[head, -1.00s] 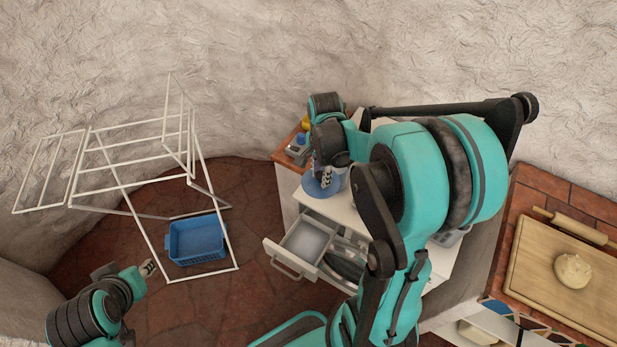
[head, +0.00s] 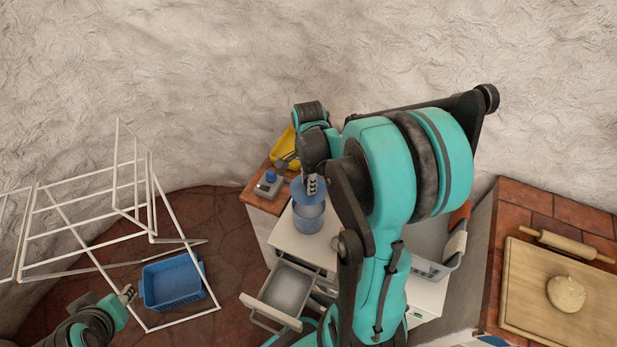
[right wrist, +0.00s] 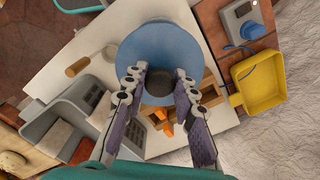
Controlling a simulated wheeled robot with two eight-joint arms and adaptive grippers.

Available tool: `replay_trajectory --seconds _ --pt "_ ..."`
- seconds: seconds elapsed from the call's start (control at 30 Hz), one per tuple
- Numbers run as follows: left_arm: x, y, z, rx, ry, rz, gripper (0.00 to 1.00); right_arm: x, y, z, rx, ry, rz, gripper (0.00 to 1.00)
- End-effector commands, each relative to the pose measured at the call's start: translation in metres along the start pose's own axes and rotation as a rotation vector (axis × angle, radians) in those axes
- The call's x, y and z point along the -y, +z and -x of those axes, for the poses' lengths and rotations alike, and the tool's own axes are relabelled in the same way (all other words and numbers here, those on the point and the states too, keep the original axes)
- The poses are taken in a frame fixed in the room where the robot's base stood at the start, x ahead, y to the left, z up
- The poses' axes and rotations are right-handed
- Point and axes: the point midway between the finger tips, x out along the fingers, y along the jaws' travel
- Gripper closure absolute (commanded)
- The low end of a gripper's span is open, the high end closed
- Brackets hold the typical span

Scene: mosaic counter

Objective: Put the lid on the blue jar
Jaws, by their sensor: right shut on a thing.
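The lid, a blue disc (head: 302,187) with a dark knob (right wrist: 157,84), is held by my right gripper (head: 313,185), which is shut on the knob. In the right wrist view the lid (right wrist: 150,45) fills the space beyond the fingertips (right wrist: 158,76) and hides what is under it. The blue jar (head: 309,219) stands upright on the white cabinet top. In the head view the lid appears above and behind its mouth, apart from it; the exact gap is unclear. My left gripper (head: 127,293) is far to the left, away from both.
An open drawer (head: 285,289) juts from the cabinet. A yellow pan (head: 284,148) and grey device (head: 268,185) are beyond the jar. A grey container (head: 432,268) is to its right. A white drying rack (head: 88,225) and blue basket (head: 172,281) stand left.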

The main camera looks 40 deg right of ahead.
Motion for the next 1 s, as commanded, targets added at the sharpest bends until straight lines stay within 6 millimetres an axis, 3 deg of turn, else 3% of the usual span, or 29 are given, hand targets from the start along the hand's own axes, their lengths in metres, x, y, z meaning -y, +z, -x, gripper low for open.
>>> replay_trajectory --seconds 0.1,0.37,0.8,1.0 --pt "0.000 0.006 -0.008 0.000 0.000 0.000 0.67 -0.001 0.000 -0.015 0.000 0.000 0.001 1.00" --pt "0.000 0.009 -0.013 0.000 0.000 0.000 0.67 0.000 0.000 -0.025 0.000 0.000 0.001 1.00" --pt "0.000 0.028 -0.039 0.000 0.000 0.000 0.67 0.000 0.000 -0.066 0.000 0.000 0.001 1.00" --pt "0.000 0.033 -0.045 0.000 0.000 0.000 0.67 0.000 0.000 -0.075 0.000 0.000 0.001 1.00"
